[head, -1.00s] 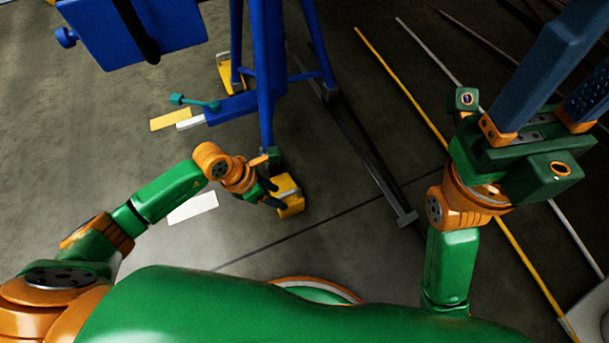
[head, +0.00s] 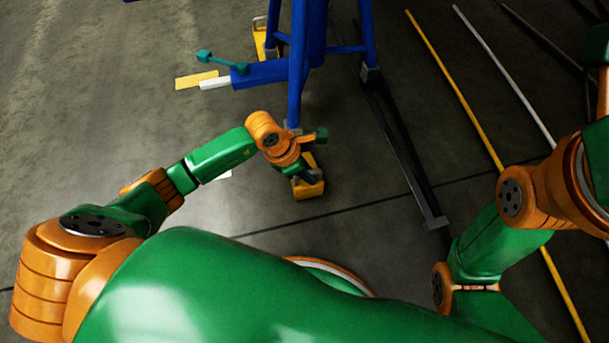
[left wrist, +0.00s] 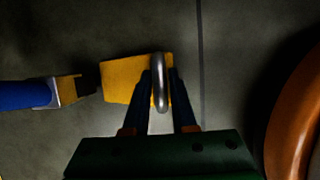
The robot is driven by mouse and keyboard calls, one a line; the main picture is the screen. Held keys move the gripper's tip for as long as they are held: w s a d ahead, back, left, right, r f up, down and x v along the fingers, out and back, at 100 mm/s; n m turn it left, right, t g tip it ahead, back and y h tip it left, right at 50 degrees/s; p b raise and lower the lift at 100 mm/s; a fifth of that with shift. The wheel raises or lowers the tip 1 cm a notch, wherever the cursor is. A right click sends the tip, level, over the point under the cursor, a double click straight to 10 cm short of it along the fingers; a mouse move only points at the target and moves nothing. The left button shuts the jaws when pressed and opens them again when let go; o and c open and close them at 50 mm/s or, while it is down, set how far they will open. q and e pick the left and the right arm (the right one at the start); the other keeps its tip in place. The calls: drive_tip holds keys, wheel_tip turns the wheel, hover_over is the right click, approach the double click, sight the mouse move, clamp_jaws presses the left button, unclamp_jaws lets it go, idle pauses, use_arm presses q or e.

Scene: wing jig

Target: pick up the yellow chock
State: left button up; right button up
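The yellow chock (head: 309,190) is on the floor at the foot of a blue stand leg. In the left wrist view its yellow block (left wrist: 122,80) shows a grey metal loop handle (left wrist: 159,82) standing up from it. My left gripper (left wrist: 161,80) is over the chock, with one dark finger on each side of the handle. The fingers look open, with the handle in the gap; any contact is hard to tell. In the head view the left gripper (head: 306,174) partly covers the chock. My right gripper's fingers are outside the frame at the right edge.
The blue stand (head: 308,60) rises just behind the chock. Another yellow chock (head: 260,40) is at a farther foot. A dark rail (head: 395,140) and a yellow floor line (head: 455,85) run to the right. Open floor lies left.

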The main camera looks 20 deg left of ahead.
use_arm(q)
clamp_jaws()
idle(1.1)
